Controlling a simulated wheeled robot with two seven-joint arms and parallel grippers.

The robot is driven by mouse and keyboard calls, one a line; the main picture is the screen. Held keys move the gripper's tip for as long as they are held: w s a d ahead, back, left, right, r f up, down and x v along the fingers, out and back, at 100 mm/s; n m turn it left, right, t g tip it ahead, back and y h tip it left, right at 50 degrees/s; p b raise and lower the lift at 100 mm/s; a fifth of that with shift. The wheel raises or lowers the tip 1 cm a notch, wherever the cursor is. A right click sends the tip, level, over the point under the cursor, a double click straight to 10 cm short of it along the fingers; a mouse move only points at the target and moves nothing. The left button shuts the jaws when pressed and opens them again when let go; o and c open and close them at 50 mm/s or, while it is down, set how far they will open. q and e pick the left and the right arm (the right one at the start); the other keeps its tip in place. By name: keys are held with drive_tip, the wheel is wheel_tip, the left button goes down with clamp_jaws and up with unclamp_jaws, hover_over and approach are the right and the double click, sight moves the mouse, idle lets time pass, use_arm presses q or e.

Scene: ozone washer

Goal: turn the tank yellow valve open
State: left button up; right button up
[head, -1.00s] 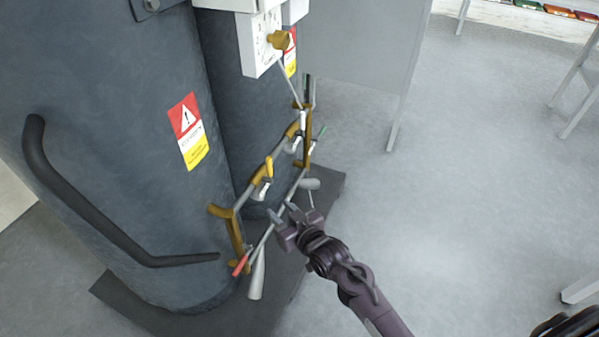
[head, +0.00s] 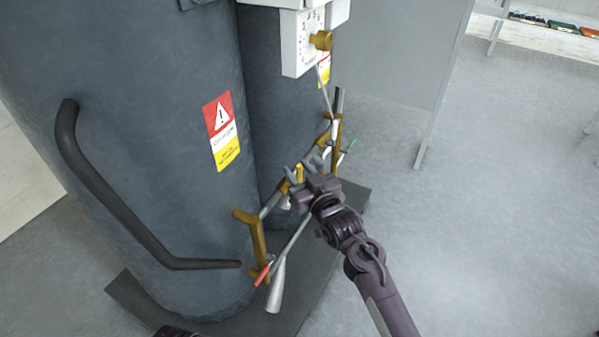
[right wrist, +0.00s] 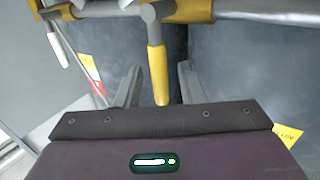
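The yellow valve handle (head: 299,172) is on the pipework in front of the dark grey tanks (head: 150,150). In the right wrist view the yellow handle (right wrist: 157,68) hangs down from a grey pipe joint. My right gripper (head: 302,182) is at this handle and partly covers it in the head view. In the right wrist view its two fingers (right wrist: 160,85) are apart, with the handle between them and gaps on both sides.
Yellow-brown pipe brackets (head: 257,245), a red-tipped lever (head: 262,275) and a green-tipped lever (head: 350,145) are close by. A black bent rail (head: 120,215) runs along the front tank. A white gauge box (head: 300,45) is above. The floor at right is open.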

clamp_jaws()
